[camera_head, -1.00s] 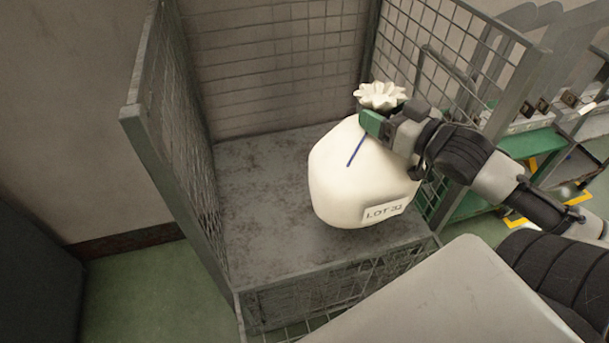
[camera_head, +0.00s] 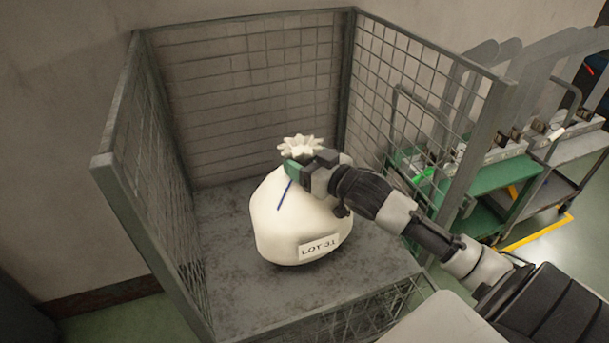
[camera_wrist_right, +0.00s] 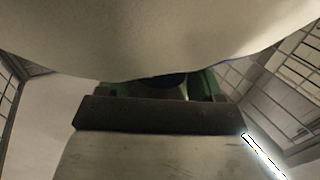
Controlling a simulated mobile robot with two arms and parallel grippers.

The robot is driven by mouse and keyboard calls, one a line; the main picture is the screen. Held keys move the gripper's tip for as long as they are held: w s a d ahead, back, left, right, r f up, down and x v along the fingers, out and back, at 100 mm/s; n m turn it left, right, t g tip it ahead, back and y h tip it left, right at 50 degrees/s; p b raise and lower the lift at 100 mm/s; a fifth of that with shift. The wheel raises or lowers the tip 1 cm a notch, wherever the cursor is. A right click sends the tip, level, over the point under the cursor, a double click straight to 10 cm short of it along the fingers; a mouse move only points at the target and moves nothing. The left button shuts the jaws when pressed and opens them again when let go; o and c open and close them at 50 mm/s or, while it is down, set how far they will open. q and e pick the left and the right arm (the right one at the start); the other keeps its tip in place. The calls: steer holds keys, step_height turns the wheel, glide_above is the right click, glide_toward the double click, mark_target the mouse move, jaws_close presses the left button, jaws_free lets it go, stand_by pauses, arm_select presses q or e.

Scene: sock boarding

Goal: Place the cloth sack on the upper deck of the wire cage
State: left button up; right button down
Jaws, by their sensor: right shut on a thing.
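The cloth sack (camera_head: 290,225) is cream, with a gathered top, a blue cord and a tag reading "LOT 31". It is upright over the grey upper deck (camera_head: 215,275) of the wire cage (camera_head: 240,85), inside the mesh walls. I cannot tell whether its base touches the deck. My right gripper (camera_head: 298,172) is shut on the sack's neck, just below the gathered top. In the right wrist view the sack (camera_wrist_right: 160,35) fills the top of the picture, and the green jaws (camera_wrist_right: 165,88) are partly hidden behind it. My left gripper is not in view.
Mesh walls stand at the left, back and right of the deck, with a low mesh edge (camera_head: 375,315) at the front. Bare deck shows left of and behind the sack. A green cart (camera_head: 490,178) with metal racks stands right of the cage.

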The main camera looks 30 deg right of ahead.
steer(key=shift+f, duration=1.9)
steer(key=shift+c, duration=0.8)
jaws_free()
steer(key=shift+s+f, duration=0.1)
steer(key=shift+f, duration=0.05)
steer(key=v, duration=1.2)
